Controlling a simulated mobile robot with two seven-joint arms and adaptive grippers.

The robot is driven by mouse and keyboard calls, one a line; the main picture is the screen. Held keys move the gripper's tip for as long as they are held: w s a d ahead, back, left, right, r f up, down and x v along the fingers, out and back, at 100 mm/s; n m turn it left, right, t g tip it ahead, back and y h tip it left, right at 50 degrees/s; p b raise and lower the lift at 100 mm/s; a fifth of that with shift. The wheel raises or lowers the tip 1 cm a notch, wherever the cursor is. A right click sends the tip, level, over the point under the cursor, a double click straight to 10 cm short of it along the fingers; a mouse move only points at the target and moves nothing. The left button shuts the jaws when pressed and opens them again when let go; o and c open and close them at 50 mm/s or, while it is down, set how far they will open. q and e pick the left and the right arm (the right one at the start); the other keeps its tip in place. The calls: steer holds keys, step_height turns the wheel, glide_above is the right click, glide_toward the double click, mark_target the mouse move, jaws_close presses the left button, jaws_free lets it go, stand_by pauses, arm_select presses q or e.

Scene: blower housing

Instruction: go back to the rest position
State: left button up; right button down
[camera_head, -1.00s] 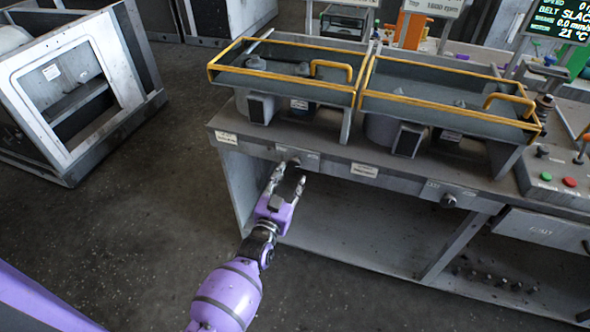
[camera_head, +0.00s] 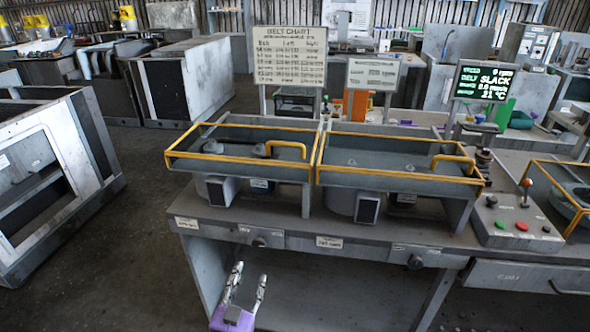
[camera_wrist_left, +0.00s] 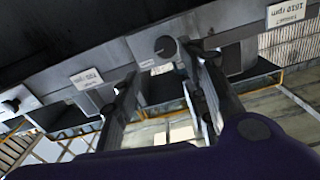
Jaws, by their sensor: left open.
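My left gripper (camera_head: 246,285) is at the bottom of the head view, in front of the bench's open lower shelf and below its front edge. Its two fingers point up and stand apart with nothing between them. In the left wrist view the open fingers (camera_wrist_left: 160,100) reach toward the bench front, where a round dark knob (camera_wrist_left: 165,46) and a label (camera_wrist_left: 86,79) show. The same knob shows in the head view (camera_head: 259,242), above the gripper and apart from it. My right gripper is in neither view.
The grey bench (camera_head: 350,245) carries two trays with yellow rails (camera_head: 240,165). A grey frame housing (camera_head: 50,180) stands at left. The floor (camera_head: 130,240) between is clear.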

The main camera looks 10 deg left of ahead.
arm_select(q)
steer(key=s+f+g, duration=0.3)
steer(key=s+f, duration=0.1)
steer(key=s, duration=0.7)
steer(key=s+f+n+g+p, duration=0.1)
steer(key=s+f+g, duration=0.2)
steer(key=s, duration=0.8)
steer(key=s+f+g+p, duration=0.1)
steer(key=s+f+g, duration=0.2)
steer(key=s, duration=0.9)
step_height(320, 180, down, 3)
steer(key=shift+a+r, duration=0.1)
steer(key=shift+a, duration=0.15)
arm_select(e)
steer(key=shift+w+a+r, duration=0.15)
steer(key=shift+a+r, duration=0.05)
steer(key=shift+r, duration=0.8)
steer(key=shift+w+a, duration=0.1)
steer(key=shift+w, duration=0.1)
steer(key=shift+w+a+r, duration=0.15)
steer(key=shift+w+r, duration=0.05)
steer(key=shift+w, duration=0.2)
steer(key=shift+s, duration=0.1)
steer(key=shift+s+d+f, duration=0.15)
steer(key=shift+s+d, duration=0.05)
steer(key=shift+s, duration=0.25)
